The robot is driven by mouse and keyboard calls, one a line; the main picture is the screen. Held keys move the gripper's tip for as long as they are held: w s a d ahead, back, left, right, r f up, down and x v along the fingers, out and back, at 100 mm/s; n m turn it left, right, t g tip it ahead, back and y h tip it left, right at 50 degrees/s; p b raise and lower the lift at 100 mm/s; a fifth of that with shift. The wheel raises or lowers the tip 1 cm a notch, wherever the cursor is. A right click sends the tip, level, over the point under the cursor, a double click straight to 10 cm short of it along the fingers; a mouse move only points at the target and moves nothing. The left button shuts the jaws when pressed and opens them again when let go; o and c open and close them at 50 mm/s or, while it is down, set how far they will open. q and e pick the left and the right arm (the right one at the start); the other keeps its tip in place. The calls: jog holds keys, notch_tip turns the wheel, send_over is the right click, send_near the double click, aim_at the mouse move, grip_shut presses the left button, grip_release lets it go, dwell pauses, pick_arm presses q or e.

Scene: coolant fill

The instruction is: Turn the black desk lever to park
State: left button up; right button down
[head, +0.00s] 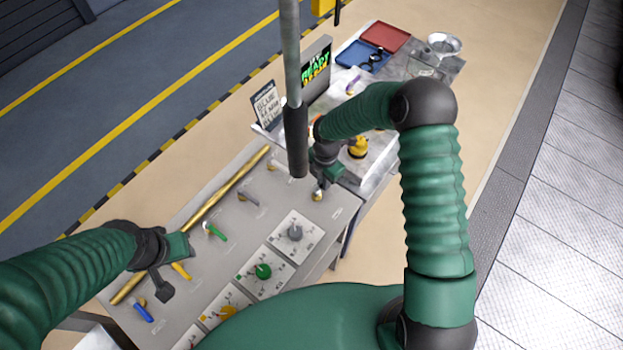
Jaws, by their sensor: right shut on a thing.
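My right gripper (321,186) reaches down to the far right corner of the grey desk (225,262). It is shut on a small lever there; a brassy pivot (318,196) shows under the fingertips. The handle is mostly hidden by the dark fingers, so its black colour and its exact angle cannot be made out. My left gripper (161,288) is over the near left part of the desk, close to the blue lever (143,312) and the yellow lever (181,271). Its jaw opening is unclear.
A green lever (215,232) and a grey lever (248,197) stand along the desk near a brass rail (205,207). Grey (295,233), green (263,271) and orange dials line the near side. A pole (293,95) hangs in front of a screen (316,72).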

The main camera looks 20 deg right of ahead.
jog(key=shift+w+r+n+p, duration=0.3)
jog(key=shift+w+n, duration=0.25)
jog(key=shift+n, duration=0.45)
jog(key=shift+f, duration=0.1)
jog(key=c, duration=1.7)
grip_release()
jog(key=shift+o, duration=1.2)
jog(key=shift+f, duration=0.15)
jog(key=shift+s, duration=0.1)
notch_tip(320, 180, up, 17)
jog(key=b, duration=0.2)
jog(key=shift+f+b, duration=0.15)
jog(key=shift+b, duration=0.15)
